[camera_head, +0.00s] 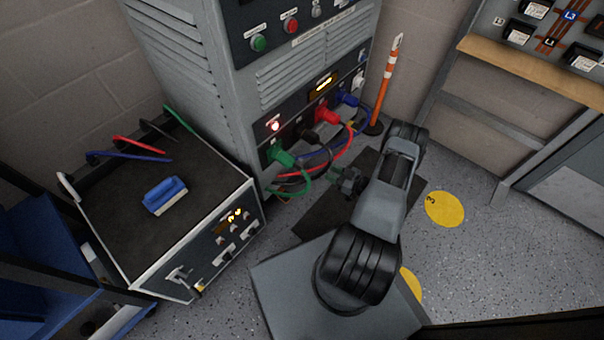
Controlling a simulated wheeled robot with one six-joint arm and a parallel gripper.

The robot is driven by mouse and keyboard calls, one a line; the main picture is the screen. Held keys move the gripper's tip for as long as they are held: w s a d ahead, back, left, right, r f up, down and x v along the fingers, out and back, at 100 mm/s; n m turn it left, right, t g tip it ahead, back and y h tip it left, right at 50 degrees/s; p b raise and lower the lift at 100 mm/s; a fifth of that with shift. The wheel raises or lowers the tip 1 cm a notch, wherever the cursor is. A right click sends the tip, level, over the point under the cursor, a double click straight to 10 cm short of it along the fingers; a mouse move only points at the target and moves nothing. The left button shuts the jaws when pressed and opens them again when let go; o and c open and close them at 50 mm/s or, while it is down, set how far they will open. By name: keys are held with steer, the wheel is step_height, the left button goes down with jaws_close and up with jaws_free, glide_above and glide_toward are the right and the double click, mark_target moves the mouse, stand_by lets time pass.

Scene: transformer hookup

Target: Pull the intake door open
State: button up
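A tall grey cabinet (217,73) stands at the top centre, with vents, buttons and a row of coloured cable plugs on its front. I cannot tell which panel is the intake door; no open door shows on this cabinet. My gripper (345,182) is at the end of my arm, low in front of the cabinet and right of the green cable (305,187). It is small, dark and seen from behind, so its fingers and anything between them cannot be made out.
Red (326,114) and blue (347,99) plugs with hanging cables crowd the cabinet's lower front. A bench unit (165,283) with a blue-handled brush (165,195) stands left. An orange-and-white post (385,85) stands right of the cabinet. Floor is free around the yellow disc (444,209).

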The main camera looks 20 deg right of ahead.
mark_target(302, 173)
steer(key=shift+y, duration=0.5)
steer(key=shift+s+a+f+b+x, duration=0.2)
steer(key=shift+b+x, duration=0.45)
steer(key=shift+x, duration=1.5)
steer(key=shift+s+a+f+b+x, duration=0.1)
steer(key=shift+a+f+b+x, duration=0.4)
steer(key=shift+x, duration=1.6)
steer(key=shift+s+d+f+b+x, duration=0.15)
steer(key=shift+b+x, duration=0.7)
steer(key=shift+x, duration=1.3)
steer(key=shift+c, duration=0.4)
jaws_close()
